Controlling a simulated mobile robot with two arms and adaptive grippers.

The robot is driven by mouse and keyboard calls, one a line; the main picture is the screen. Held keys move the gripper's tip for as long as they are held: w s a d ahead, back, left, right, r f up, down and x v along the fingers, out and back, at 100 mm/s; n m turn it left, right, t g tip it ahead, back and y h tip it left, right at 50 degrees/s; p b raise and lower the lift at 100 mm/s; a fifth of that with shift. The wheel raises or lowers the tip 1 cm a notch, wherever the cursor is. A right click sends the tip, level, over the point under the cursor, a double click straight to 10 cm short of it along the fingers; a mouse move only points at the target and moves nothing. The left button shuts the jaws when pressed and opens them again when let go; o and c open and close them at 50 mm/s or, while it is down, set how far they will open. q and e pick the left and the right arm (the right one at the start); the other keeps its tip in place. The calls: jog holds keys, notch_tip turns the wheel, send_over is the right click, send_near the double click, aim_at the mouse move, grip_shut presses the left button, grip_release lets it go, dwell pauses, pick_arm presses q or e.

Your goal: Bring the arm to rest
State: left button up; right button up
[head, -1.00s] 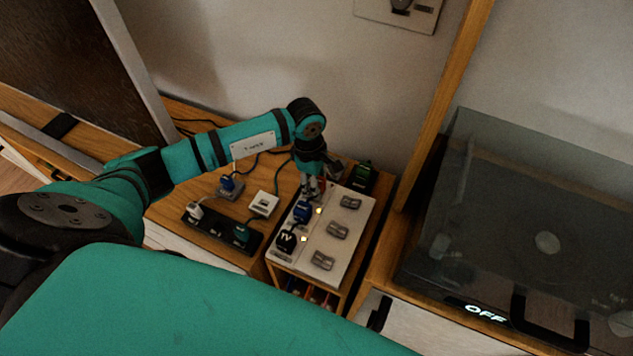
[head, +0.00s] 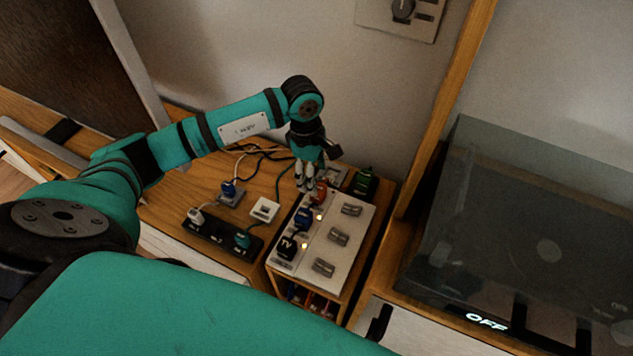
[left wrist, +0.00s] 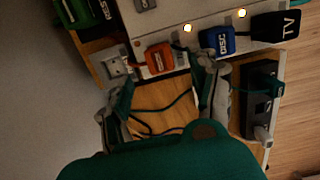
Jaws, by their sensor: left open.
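My left arm reaches in from the left in the head view. Its left gripper (head: 305,183) points down above the far left edge of the white panel (head: 332,250). In the left wrist view the left gripper (left wrist: 162,88) is open, its two fingers apart with nothing between them. A red plug (head: 321,191) sits at the panel's far end, just beyond the fingertips; it also shows in the left wrist view (left wrist: 160,58). A blue plug (head: 303,217) and a black TV plug (head: 289,246) sit nearer along the same edge. My right gripper is not in view.
A black power strip (head: 217,238), a white adapter (head: 264,209) and loose cables lie on the wooden top left of the panel. A green block (head: 364,183) stands behind it. A covered turntable (head: 530,240) is at right. Above the wooden top is open air.

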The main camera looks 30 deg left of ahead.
pick_arm(q)
jog(key=shift+a+r, duration=0.1)
jog(key=shift+r, duration=0.55)
jog(key=shift+r, duration=0.15)
